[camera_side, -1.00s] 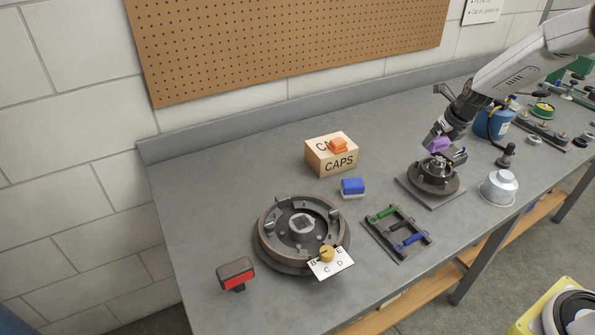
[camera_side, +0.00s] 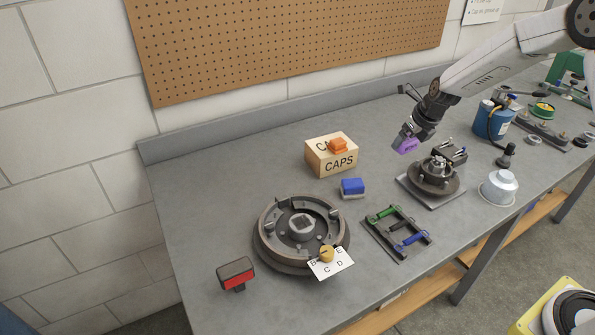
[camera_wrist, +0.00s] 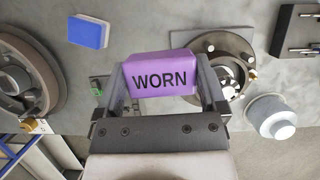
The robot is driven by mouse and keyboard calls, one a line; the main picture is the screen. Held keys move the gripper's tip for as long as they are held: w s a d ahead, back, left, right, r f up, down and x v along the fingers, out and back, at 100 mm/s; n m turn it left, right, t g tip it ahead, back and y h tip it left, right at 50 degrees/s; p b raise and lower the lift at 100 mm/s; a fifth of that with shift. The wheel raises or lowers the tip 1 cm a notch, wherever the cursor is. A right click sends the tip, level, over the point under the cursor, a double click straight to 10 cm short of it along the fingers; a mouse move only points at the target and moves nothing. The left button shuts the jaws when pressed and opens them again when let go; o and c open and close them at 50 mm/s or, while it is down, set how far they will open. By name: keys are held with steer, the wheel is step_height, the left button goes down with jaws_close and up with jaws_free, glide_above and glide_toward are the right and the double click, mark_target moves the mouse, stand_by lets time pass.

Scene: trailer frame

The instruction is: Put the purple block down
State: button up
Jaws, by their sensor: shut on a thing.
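The purple block (camera_side: 406,145) is held in my gripper (camera_side: 409,139) above the bench, left of and behind the small hub on its square plate. In the wrist view the purple block (camera_wrist: 160,76) shows the word WORN on its face. The fingers of my gripper (camera_wrist: 160,85) are closed on its two sides. The block's underside and the gap to the bench cannot be judged exactly, but it appears clear of the surface.
A large drum (camera_side: 262,243), a green-and-blue frame (camera_side: 383,243), the small hub (camera_side: 437,184) and a silver cup (camera_side: 499,190) stand nearby. Bare bench lies behind the frame.

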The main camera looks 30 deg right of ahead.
steer(key=w+a+n+y, duration=0.1)
steer(key=a+n, duration=0.1)
steer(key=a, duration=1)
steer(key=w+a+n+y, duration=0.1)
steer(key=w+a+n, duration=0.1)
steer(key=a, duration=1)
steer(key=s+a+n, duration=0.2)
steer(key=s+a, duration=0.1)
steer(key=a, duration=0.8)
steer(key=s+a+n+g+y, duration=0.1)
steer(key=s+a, duration=0.3)
steer(key=a, duration=0.7)
steer(key=shift+s+a+n, duration=0.2)
steer(key=shift+s+n, duration=0.1)
steer(key=shift+n, duration=0.5)
steer(key=shift+r, duration=0.1)
steer(key=shift+w+a+f, duration=1.1)
steer(key=shift+w+f, duration=0.45)
steer(key=shift+w, duration=0.4)
steer(key=shift+w+a+f, duration=1.1)
steer(key=shift+w+f, duration=0.4)
steer(key=shift+w, duration=0.5)
steer(key=shift+w+a+f, duration=1.1)
steer(key=shift+w+f, duration=0.45)
steer(key=shift+w, duration=0.4)
steer(key=shift+w+f, duration=0.1)
steer(key=shift+f, duration=0.1)
